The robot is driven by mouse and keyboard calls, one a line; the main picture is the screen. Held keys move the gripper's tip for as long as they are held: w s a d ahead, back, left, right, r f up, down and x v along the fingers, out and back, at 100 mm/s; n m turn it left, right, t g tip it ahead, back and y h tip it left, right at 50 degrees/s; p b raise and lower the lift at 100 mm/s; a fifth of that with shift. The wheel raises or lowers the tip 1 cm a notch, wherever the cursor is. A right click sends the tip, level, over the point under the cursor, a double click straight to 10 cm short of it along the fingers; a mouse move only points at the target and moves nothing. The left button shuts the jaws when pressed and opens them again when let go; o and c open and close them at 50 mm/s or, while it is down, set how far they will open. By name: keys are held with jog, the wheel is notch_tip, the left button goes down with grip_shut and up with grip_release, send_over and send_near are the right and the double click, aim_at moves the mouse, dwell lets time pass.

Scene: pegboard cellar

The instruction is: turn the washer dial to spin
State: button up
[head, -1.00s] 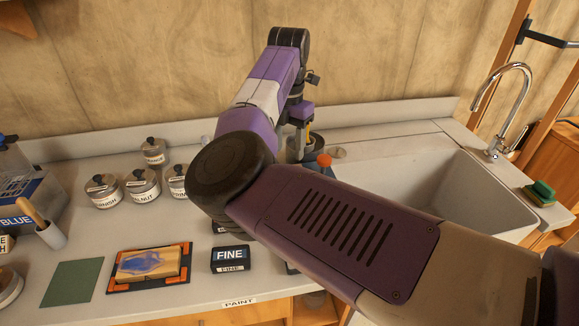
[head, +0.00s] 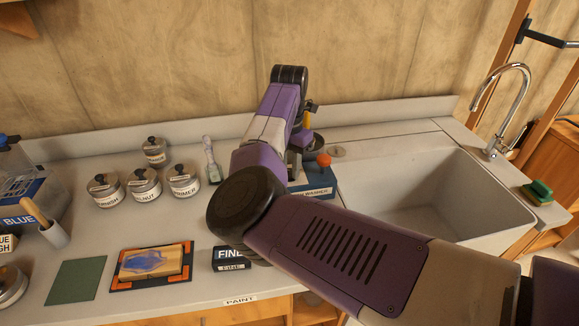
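I cannot make out a dial pointer or a spin mark. My gripper (head: 301,138) points down over the washer's back left part. Its fingertips are hidden or too small to read, so I cannot tell whether it is open or touches anything.
Three lidded jars (head: 145,186) and a further jar (head: 155,151) stand at the left. A clear-handled brush (head: 211,160) is left of the washer. A FINE block (head: 230,255) and a sanding tray (head: 151,264) lie in front. The sink (head: 420,200) is right.

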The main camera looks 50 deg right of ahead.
grip_shut()
jog(key=shift+m, duration=0.3)
jog(key=m+b, duration=0.3)
jog(key=m, duration=0.1)
jog(key=shift+f, duration=0.1)
jog(key=m+b, duration=0.2)
jog(key=m, duration=0.4)
jog(key=m+b, duration=0.2)
jog(key=m, duration=0.9)
jog(key=shift+m, duration=0.3)
